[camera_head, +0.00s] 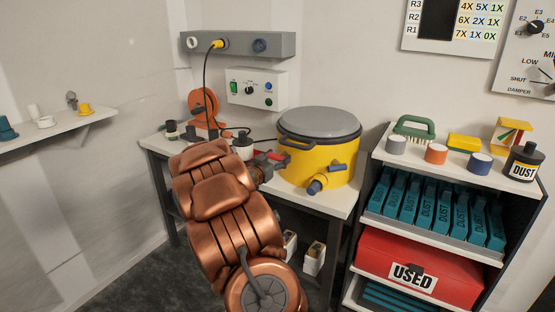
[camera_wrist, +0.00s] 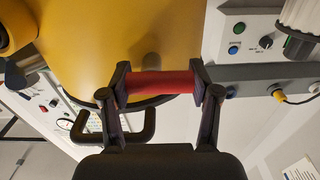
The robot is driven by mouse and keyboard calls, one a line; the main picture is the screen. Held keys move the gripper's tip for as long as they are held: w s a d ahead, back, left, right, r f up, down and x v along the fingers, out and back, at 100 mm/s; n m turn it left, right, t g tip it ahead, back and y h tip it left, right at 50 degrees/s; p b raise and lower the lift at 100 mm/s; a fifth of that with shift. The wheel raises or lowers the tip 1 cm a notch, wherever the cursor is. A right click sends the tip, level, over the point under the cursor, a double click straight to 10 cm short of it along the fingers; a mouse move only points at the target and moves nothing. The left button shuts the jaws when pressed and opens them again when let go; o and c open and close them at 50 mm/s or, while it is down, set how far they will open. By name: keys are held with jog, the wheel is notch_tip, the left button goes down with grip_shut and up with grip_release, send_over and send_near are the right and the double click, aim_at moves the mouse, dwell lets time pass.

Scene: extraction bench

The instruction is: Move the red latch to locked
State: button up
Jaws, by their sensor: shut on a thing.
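The red latch (camera_wrist: 162,84) lies between my gripper's two fingers in the wrist view, with a fingertip at each end of it. My gripper (camera_wrist: 160,82) is shut on it. In the head view a bit of the red latch (camera_head: 272,155) shows beside my gripper (camera_head: 270,164), at the left side of the yellow drum (camera_head: 300,168). The drum has a grey lid (camera_head: 320,122) and also fills the upper left of the wrist view (camera_wrist: 120,40). My copper arm hides part of the bench in front of the latch. I cannot tell the latch's locked mark.
A blue-tipped nozzle (camera_head: 318,185) sticks out of the drum's front. A dark loop handle (camera_wrist: 148,127) is close to my left finger in the wrist view. An orange reel (camera_head: 203,108) and cable stand behind my arm. A shelf unit (camera_head: 440,162) is at the right.

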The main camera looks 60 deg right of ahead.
jog(key=shift+a+f, duration=0.1)
jog(key=shift+f, duration=0.05)
jog(key=m+b, duration=0.2)
jog(key=m, duration=0.1)
jog(key=shift+f, duration=0.1)
jog(key=m+b, duration=0.4)
jog(key=m, duration=0.1)
jog(key=shift+r, duration=0.2)
jog(key=m+b, duration=0.4)
jog(key=shift+s+m, duration=0.15)
jog(key=shift+m, duration=0.25)
jog(key=shift+s+r+m+b, duration=0.1)
jog(key=shift+r+m+b, duration=0.05)
jog(key=shift+m+b, duration=0.9)
jog(key=shift+s+r+m+b, duration=0.1)
jog(key=shift+m+b, duration=0.65)
jog(key=shift+m, duration=0.5)
jog(key=shift+r, duration=0.1)
jog(key=o, duration=0.9)
jog(key=shift+c, duration=0.2)
jog(key=o, duration=0.3)
jog(key=shift+r, duration=0.1)
